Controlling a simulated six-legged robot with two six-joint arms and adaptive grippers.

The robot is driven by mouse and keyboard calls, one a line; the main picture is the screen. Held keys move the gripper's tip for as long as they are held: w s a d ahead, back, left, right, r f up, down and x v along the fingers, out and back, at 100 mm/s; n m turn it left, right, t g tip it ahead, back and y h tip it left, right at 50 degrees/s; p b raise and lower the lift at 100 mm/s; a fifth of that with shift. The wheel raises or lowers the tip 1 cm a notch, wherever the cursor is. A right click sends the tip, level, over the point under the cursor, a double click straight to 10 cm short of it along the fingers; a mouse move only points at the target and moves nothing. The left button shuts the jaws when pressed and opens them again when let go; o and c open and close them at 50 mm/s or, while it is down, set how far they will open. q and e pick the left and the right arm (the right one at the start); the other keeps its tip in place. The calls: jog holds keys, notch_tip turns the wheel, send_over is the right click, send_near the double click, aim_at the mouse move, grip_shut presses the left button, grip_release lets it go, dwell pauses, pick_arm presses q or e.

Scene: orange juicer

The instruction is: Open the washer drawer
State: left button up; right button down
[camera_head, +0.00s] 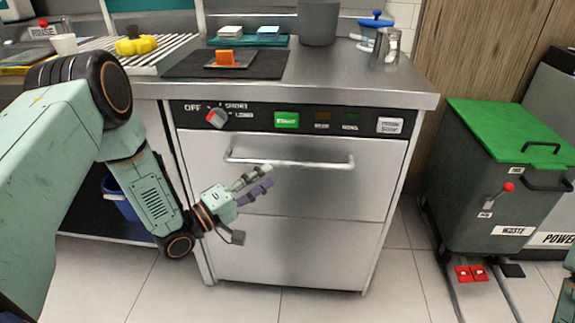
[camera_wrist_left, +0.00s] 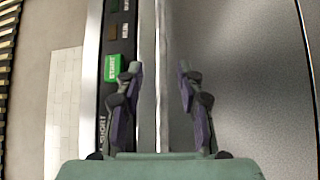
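The washer (camera_head: 280,250) stands under the steel counter, with its front panel closed flush. A horizontal bar handle (camera_head: 310,163) runs across the upper part of the panel. My left gripper (camera_head: 265,176) is in front of the panel at the handle's left half, fingers pointing right. In the left wrist view, my left gripper (camera_wrist_left: 160,70) is open, with the handle bar (camera_wrist_left: 162,40) running between its two fingers. No clear contact shows. My right gripper is out of view.
A waste bin (camera_head: 490,185) with a green lid stands to the right. The tiled floor (camera_head: 330,306) before the washer is clear.

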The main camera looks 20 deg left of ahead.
aim_at(287, 162)
pick_arm(q)
jog(key=shift+b+x, duration=1.25)
jog(key=shift+x, duration=2.55)
jog(key=shift+f, duration=0.1)
grip_shut()
